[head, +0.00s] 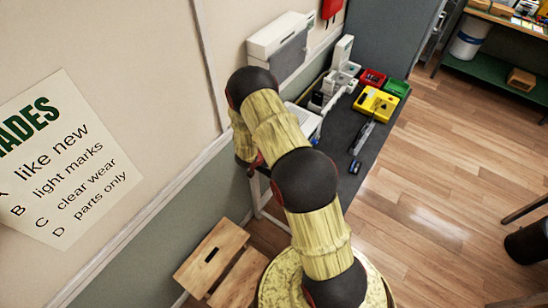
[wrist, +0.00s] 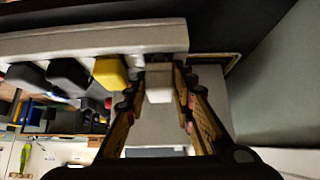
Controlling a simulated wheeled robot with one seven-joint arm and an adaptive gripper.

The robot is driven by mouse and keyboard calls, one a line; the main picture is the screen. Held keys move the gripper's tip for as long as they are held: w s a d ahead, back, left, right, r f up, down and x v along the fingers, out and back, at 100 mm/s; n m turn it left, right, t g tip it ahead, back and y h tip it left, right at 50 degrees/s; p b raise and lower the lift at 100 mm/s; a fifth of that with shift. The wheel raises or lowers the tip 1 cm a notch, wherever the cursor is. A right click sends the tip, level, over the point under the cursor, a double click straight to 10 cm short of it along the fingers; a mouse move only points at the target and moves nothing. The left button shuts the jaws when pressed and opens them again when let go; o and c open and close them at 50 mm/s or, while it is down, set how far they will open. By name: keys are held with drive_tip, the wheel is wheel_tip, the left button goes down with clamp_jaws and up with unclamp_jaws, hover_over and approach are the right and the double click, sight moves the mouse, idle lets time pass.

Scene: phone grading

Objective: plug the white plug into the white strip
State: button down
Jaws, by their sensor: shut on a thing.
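In the wrist view, the white strip (wrist: 90,40) runs across the upper left and ends near the top middle. My gripper (wrist: 161,88) is shut on the white plug (wrist: 159,78), which sits between the fingertips. The plug is at the right end of the strip, right up against its edge in the picture. I cannot tell whether its pins are in a socket. In the head view, my arm hides the gripper, the plug and the strip.
A yellow plug (wrist: 110,72) sits on the strip just left of my gripper, with black plugs (wrist: 68,74) beyond it. In the head view, a dark bench (head: 375,145) holds a yellow case (head: 376,103), a red bin (head: 372,78) and a green bin (head: 396,88).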

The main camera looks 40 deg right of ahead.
drive_tip(key=shift+f, duration=0.25)
drive_tip(key=c, duration=1.4)
unclamp_jaws()
drive_tip(key=shift+s+f, duration=0.15)
